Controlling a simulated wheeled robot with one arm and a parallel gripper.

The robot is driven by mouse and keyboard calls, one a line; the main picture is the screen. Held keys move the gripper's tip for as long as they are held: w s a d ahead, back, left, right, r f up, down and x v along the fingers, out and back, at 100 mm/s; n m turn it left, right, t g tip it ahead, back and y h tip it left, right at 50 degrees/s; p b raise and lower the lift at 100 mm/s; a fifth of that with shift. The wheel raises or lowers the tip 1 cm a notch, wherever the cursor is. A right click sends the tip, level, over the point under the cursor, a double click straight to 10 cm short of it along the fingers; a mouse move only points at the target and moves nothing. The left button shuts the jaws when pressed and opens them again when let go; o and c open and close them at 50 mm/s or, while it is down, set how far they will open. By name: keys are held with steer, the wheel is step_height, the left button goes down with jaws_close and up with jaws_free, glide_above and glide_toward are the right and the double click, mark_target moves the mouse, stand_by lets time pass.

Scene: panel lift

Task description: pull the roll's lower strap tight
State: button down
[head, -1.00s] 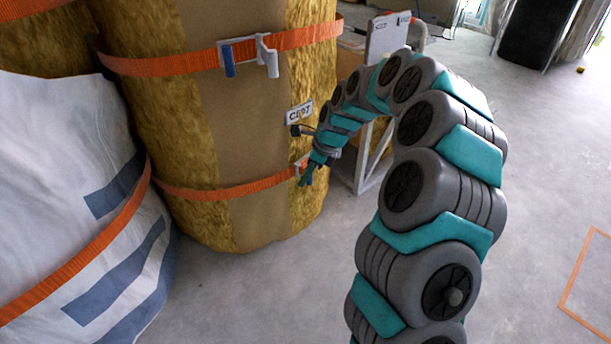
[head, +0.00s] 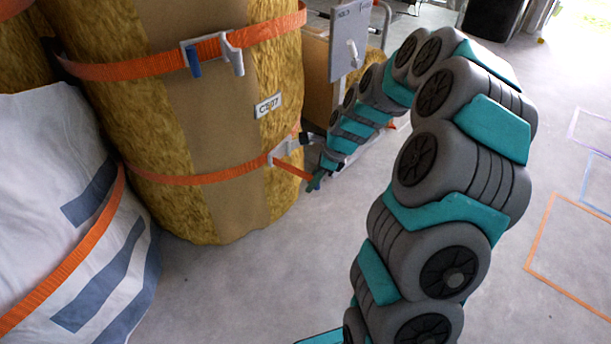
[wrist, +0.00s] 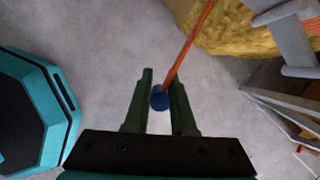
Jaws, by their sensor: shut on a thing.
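The roll (head: 145,115) is a tall yellow-brown fibrous bundle with a brown paper band, standing upright at the left. Its orange lower strap (head: 205,177) runs around it to a pale buckle (head: 283,153) on the right side. From the buckle a short orange strap tail (head: 295,171) stretches right and down to my gripper (head: 316,181). In the wrist view my gripper (wrist: 161,82) is shut on the blue end tab (wrist: 159,98) of the tail. The tail (wrist: 190,45) looks straight there, running up towards the roll.
The upper strap (head: 110,70) has its own buckle with a blue tab. A white bag (head: 45,150) with blue stripes stands at the front left. A cart with a grey panel (head: 350,40) is behind my arm. The floor (head: 260,290) in front of the roll is clear.

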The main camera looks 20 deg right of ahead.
steer(key=shift+s, duration=0.1)
steer(key=c, duration=0.8)
jaws_free()
steer(key=shift+o, duration=0.2)
steer(key=v, duration=0.7)
steer(key=shift+d+r+p, duration=0.2)
steer(key=shift+r+p, duration=0.15)
steer(key=s+a+r+n+g+h+p, duration=0.1)
steer(key=s+a+r+n+p, duration=0.1)
steer(key=s+a+r+n, duration=0.35)
steer(key=s+a+r+n+g+p, duration=0.1)
steer(key=s+a+r+n+p, duration=0.15)
steer(key=s+r+n, duration=0.6)
steer(key=s+r+n+g+h+p, duration=0.1)
steer(key=s+n+h+p, duration=0.2)
steer(key=s+n, duration=0.6)
steer(key=s, duration=1.1)
steer(key=shift+a+r+g, duration=0.25)
steer(key=shift+r+g, duration=0.15)
